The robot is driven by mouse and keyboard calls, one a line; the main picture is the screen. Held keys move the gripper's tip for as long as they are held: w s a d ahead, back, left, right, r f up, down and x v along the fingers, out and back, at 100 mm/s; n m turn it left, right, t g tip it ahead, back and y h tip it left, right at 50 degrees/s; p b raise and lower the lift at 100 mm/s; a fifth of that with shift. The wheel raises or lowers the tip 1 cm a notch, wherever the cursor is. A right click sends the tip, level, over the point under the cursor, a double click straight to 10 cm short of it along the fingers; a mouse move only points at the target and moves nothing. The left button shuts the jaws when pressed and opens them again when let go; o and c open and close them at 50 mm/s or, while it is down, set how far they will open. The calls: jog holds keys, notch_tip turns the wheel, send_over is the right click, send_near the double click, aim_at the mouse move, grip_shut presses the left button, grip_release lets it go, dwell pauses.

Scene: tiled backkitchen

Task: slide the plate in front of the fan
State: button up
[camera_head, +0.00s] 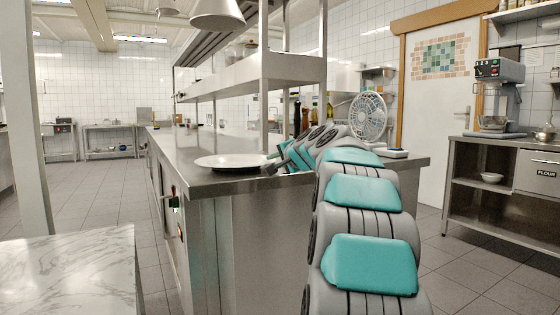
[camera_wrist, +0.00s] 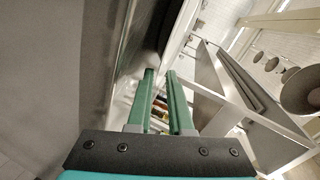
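The white plate (camera_head: 231,162) lies flat on the steel counter near its front left corner. The white fan (camera_head: 369,117) stands upright farther right on the same counter, behind my arm. My gripper (camera_head: 272,163) is low over the counter at the plate's right edge, fingers pointing left; I cannot tell whether it touches the plate. In the wrist view the green fingers of my gripper (camera_wrist: 161,74) are apart, with a gap between them. A pale shape beyond the fingertips may be the plate, but it is unclear.
The counter (camera_head: 205,183) carries a steel overhead shelf (camera_head: 270,70) on posts. Bottles (camera_head: 315,112) stand behind my arm. A small white device (camera_head: 391,153) lies by the fan. A marble-topped table (camera_head: 70,270) is at front left. Bare counter lies left behind the plate.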

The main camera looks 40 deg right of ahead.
jog(key=shift+x, duration=1.15)
grip_shut()
dwell(0.7)
